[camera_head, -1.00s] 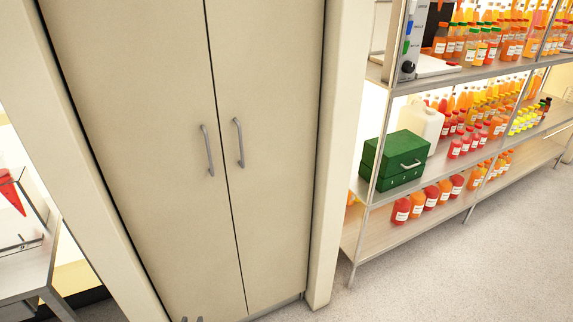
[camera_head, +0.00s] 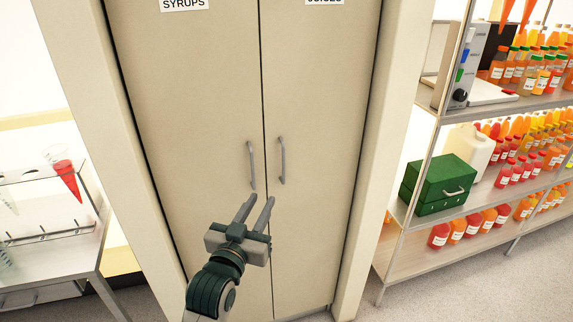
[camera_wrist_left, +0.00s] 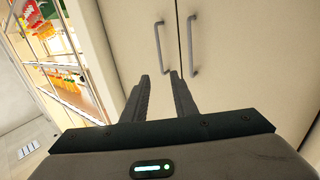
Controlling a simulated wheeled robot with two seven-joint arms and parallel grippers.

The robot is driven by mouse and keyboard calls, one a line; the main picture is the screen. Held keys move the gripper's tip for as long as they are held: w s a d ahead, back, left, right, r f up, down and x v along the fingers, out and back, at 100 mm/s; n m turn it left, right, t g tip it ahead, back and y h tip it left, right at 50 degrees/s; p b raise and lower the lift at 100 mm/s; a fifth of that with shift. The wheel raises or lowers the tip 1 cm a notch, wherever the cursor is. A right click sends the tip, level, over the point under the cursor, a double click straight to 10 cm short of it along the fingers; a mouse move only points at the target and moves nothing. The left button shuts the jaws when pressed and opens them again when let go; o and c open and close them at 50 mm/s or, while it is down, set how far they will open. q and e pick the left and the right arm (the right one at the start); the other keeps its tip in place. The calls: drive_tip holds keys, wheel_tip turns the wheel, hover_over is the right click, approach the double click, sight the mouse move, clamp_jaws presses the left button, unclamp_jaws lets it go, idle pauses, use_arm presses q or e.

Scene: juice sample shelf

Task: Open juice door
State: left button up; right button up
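The tall cream cabinet has two closed doors. The left door (camera_head: 185,120) has a sign reading SYRUPS; the right door (camera_head: 315,110) has a partly cut-off sign that seems to read JUICES. The juice door's vertical grey handle (camera_head: 282,160) is beside the centre seam, and the syrup door's handle (camera_head: 252,165) is on the other side. My left gripper (camera_head: 257,204) is open and empty, below and in front of the handles. In the left wrist view, the juice handle (camera_wrist_left: 159,47) lies ahead of the open fingers, apart from them; the syrup handle (camera_wrist_left: 192,45) is to its right.
A metal shelf (camera_head: 407,215) with juice bottles, a white jug (camera_head: 470,155) and a green box (camera_head: 440,184) stands at right. A bench (camera_head: 60,255) with a red cone-shaped vessel (camera_head: 65,175) is at left. The floor right of the cabinet is clear.

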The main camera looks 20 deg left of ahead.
sight(283, 162)
use_arm(q)
drive_tip(key=shift+w, duration=0.1)
drive_tip(key=w+p, duration=0.4)
drive_tip(key=w, duration=1.1)
drive_tip(key=shift+w, duration=0.25)
drive_tip(key=shift+w+p, duration=0.4)
drive_tip(key=shift+w, duration=0.45)
drive_tip(key=shift+c, duration=0.4)
clamp_jaws()
